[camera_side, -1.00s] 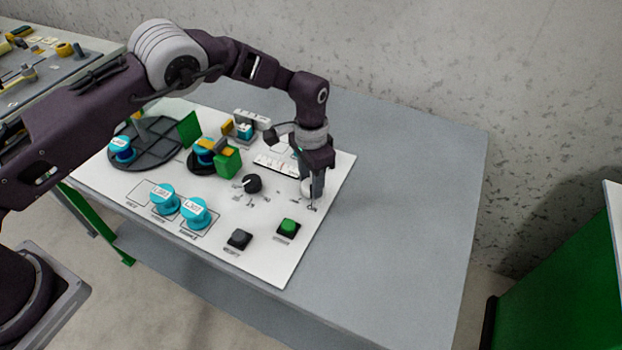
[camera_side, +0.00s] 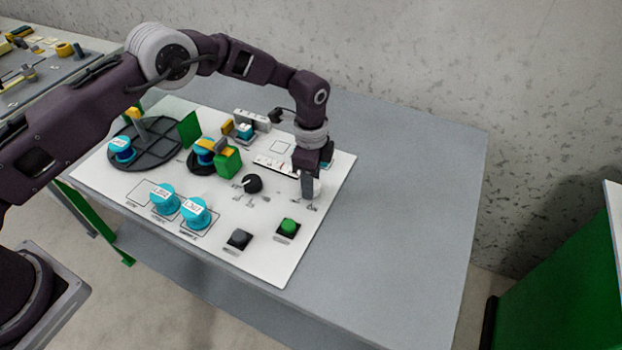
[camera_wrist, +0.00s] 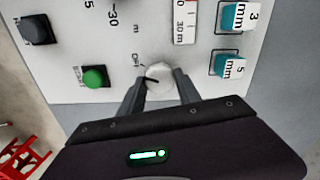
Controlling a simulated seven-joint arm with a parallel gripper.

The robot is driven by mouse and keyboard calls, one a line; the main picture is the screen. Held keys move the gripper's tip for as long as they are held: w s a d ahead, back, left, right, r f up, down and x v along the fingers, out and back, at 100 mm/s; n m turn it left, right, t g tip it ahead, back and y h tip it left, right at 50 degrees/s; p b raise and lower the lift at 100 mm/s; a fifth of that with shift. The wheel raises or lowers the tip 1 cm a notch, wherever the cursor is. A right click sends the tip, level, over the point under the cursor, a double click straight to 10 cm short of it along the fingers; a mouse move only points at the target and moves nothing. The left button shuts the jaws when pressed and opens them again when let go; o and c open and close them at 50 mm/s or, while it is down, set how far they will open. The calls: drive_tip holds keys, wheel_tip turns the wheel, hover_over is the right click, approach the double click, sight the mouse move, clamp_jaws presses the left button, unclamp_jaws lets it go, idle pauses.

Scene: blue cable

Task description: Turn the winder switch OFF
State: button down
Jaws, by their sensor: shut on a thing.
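The winder switch is a round white knob with a dark pointer line; it shows in the wrist view (camera_wrist: 158,74) between my fingers. Lettering that seems to read "OFF" is printed just left of it. In the side view the knob (camera_side: 316,188) is mostly hidden behind my gripper. My gripper (camera_side: 307,196) points down at the right part of the white panel. In the wrist view my gripper (camera_wrist: 158,88) has a finger on each side of the knob and is shut on it. The dark pointer line points left, a little below the lettering.
A green button (camera_side: 288,226) and a dark button (camera_side: 239,238) sit at the panel's front. A black dial (camera_side: 252,183) is left of my gripper. Blue spools (camera_side: 196,212) stand further left. The grey table (camera_side: 400,210) is clear on the right.

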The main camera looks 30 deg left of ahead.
drive_tip(key=shift+m, duration=1.1)
drive_tip(key=c, duration=0.8)
unclamp_jaws()
drive_tip(key=shift+c, duration=0.2)
wheel_tip(320, 180, up, 7)
drive_tip(key=shift+r, duration=0.1)
